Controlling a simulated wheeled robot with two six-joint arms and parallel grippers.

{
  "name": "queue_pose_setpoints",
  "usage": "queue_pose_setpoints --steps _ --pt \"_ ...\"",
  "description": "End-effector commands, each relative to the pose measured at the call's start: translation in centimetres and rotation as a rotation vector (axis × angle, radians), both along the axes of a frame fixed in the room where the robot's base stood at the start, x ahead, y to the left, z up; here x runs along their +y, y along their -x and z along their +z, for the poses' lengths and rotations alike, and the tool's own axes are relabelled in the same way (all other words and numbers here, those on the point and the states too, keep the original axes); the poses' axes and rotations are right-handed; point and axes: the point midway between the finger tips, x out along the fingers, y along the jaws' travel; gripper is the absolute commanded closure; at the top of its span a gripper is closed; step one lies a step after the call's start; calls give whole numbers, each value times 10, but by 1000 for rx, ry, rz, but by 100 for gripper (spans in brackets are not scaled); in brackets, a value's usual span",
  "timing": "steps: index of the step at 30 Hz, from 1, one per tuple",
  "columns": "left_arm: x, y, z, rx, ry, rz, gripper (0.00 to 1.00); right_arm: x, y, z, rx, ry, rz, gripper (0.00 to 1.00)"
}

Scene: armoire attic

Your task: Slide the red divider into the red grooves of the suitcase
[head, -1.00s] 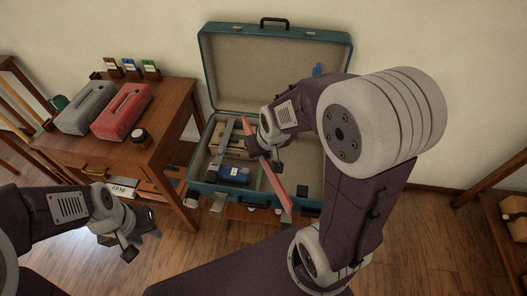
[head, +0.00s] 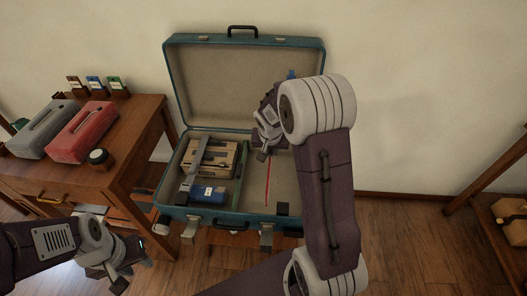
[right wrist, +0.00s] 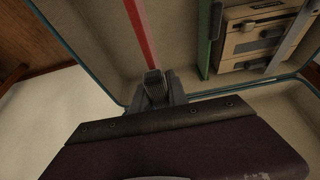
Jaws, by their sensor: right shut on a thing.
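The open teal suitcase (head: 183,212) stands in the middle of the head view with its lid raised against the wall. My right gripper (head: 267,151) is shut on the red divider (head: 267,184), over the right part of the suitcase. The divider shows as a thin red strip running from the gripper toward the front. In the right wrist view the red divider (right wrist: 138,28) extends away from the fingers, roughly parallel to the green divider (right wrist: 209,40). I cannot make out the red grooves or whether the divider touches the bottom. My left gripper (head: 130,268) is open and empty at lower left.
A wooden box (head: 213,158), a grey bar and a blue box (head: 207,193) fill the compartment left of the green divider. A wooden desk (head: 130,130) at left holds a grey case and a red case (head: 82,132).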

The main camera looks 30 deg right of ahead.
Motion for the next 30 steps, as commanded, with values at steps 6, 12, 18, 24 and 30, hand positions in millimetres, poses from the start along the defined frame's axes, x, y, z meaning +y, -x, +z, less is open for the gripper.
queue_pose_setpoints --steps 6,12,18,24,30 --pt "0 0 0 0 0 0 64 -1 0 -1 -2 -1 -1 100" --pt "0 0 -3 0 0 0 64 0 0 -2 -4 -1 -1 100" --pt "0 0 -18 0 0 0 64 0 0 -17 -4 -2 -1 100" --pt "0 0 -42 0 0 0 64 0 0 -42 -4 -2 -1 100" --pt "0 0 -58 0 0 0 64 0 0 -59 -4 -2 -1 100"
